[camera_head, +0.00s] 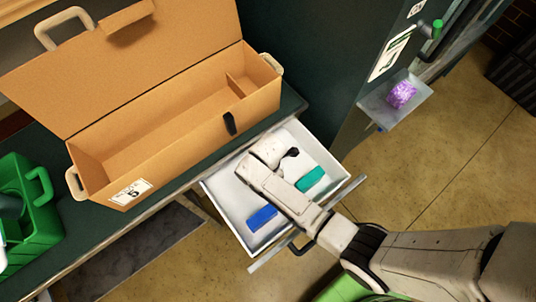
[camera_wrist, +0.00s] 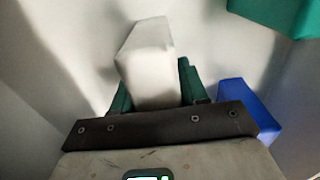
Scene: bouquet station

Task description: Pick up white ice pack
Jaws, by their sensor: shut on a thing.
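The white ice pack (camera_wrist: 147,62) is a pale block between the two green fingers of my gripper (camera_wrist: 150,90) in the wrist view. The fingers are shut on its sides. In the head view my gripper (camera_head: 268,158) reaches down into the open white drawer (camera_head: 229,193), and my wrist covers much of the view of the pack there. I cannot tell whether the pack touches the drawer floor.
A blue block (camera_head: 262,218) and a teal block (camera_head: 310,179) lie in the drawer, on either side of my arm. An open cardboard box (camera_head: 180,130) stands on the counter behind. A green crate (camera_head: 35,225) is at left. A small tray (camera_head: 385,112) holds a purple item (camera_head: 402,94).

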